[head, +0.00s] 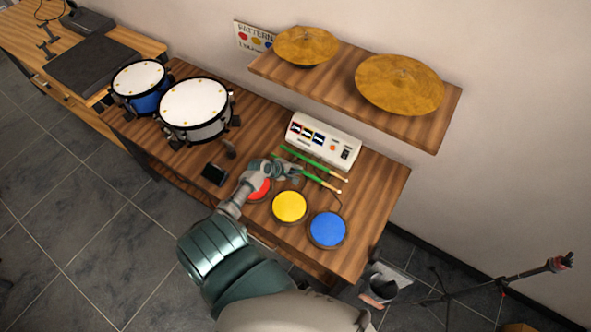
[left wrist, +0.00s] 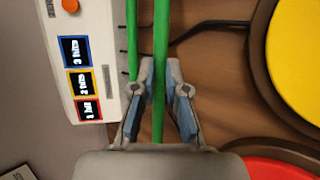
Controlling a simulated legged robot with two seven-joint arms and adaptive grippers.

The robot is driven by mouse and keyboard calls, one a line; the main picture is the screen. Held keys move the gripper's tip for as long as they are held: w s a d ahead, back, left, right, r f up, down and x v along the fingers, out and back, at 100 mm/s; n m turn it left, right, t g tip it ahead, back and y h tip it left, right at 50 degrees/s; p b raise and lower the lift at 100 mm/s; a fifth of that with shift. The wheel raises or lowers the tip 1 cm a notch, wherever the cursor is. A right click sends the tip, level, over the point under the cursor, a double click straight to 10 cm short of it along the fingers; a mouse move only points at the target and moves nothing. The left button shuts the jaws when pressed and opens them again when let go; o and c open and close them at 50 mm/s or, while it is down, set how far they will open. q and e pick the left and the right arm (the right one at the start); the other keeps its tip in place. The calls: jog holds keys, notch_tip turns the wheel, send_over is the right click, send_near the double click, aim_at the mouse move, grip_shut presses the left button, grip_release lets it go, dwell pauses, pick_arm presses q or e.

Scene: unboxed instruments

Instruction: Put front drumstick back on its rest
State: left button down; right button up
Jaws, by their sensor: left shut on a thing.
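Two green drumsticks with pale wooden tips lie side by side in front of the white sound module (head: 323,139). The back drumstick (head: 315,164) is nearer the module. My left gripper (head: 297,173) is shut on the front drumstick (head: 323,182), nearer the pads. In the left wrist view the front drumstick (left wrist: 160,35) runs between the fingers (left wrist: 160,68), and the back drumstick (left wrist: 131,40) passes just outside them, beside the module (left wrist: 95,70). I cannot make out the rest or whether the front drumstick touches it. My right gripper is not in view.
Red (head: 259,190), yellow (head: 290,206) and blue (head: 327,229) pads line the table's front. A white drum (head: 194,106) and a blue drum (head: 142,85) stand left. A shelf with cymbals (head: 400,84) overhangs behind. A black cable (left wrist: 205,25) lies near the sticks.

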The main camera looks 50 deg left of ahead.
pick_arm(q)
jog(key=shift+f, duration=0.6)
jog(key=c, duration=1.1)
grip_release()
jog(key=shift+s+r, duration=0.1)
jog(key=shift+r, duration=0.05)
jog(key=v, duration=1.1)
jog(key=shift+s+a+r, duration=0.1)
jog(key=shift+s+r, duration=0.05)
jog(key=shift+s, duration=0.1)
